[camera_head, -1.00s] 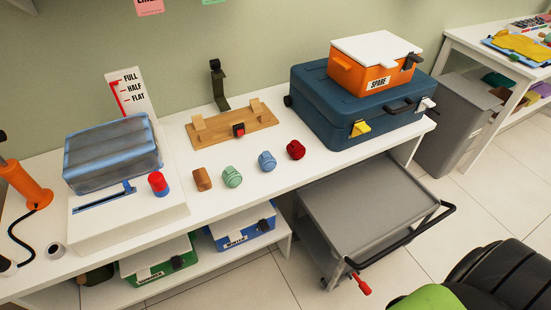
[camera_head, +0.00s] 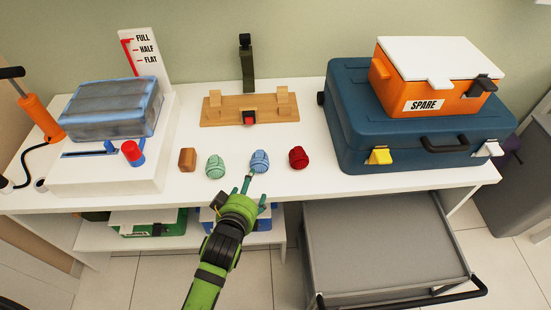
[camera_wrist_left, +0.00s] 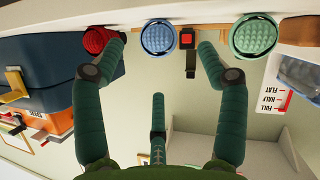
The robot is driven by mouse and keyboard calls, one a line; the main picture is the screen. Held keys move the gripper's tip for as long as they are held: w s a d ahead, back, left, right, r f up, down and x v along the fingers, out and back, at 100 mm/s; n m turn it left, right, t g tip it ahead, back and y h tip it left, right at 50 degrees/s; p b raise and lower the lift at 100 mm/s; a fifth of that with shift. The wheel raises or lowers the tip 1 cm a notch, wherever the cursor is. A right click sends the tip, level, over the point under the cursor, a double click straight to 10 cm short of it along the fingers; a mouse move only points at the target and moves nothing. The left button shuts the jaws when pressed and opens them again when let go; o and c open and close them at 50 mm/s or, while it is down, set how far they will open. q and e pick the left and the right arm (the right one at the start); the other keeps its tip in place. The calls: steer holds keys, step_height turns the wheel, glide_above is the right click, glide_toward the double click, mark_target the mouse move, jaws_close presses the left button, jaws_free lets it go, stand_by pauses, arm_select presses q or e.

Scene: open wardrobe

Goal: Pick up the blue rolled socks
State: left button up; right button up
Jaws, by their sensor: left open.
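The blue rolled socks (camera_head: 259,161) stand near the front edge of the white table, between a green roll (camera_head: 215,166) and a red roll (camera_head: 298,157). My left gripper (camera_head: 254,190) is open and empty at the table's front edge, just in front of the blue socks. In the left wrist view, which looks upside down, the blue socks (camera_wrist_left: 158,37) show beyond and between the spread fingertips. The red roll (camera_wrist_left: 97,41) is close to one finger and the green roll (camera_wrist_left: 254,34) lies outside the other. My right gripper is out of view.
A brown block (camera_head: 187,160) stands left of the rolls. Behind is a wooden stand (camera_head: 225,114). A blue suitcase (camera_head: 345,120) with an orange SPARE box (camera_head: 393,86) on it is at right. A grey cart (camera_head: 380,240) stands below, right of my arm.

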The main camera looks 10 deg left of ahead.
mark_target(257, 168)
arm_select(q)
steer(key=shift+w+d+r+t, duration=0.1)
steer(key=shift+w+r+t, duration=0.3)
steer(key=shift+w, duration=0.15)
steer(key=shift+w+f, duration=0.1)
steer(key=shift+w, duration=0.3)
steer(key=x, duration=0.6)
steer(key=shift+w+f, duration=0.1)
steer(key=shift+f, duration=0.15)
steer(key=c, duration=1.1)
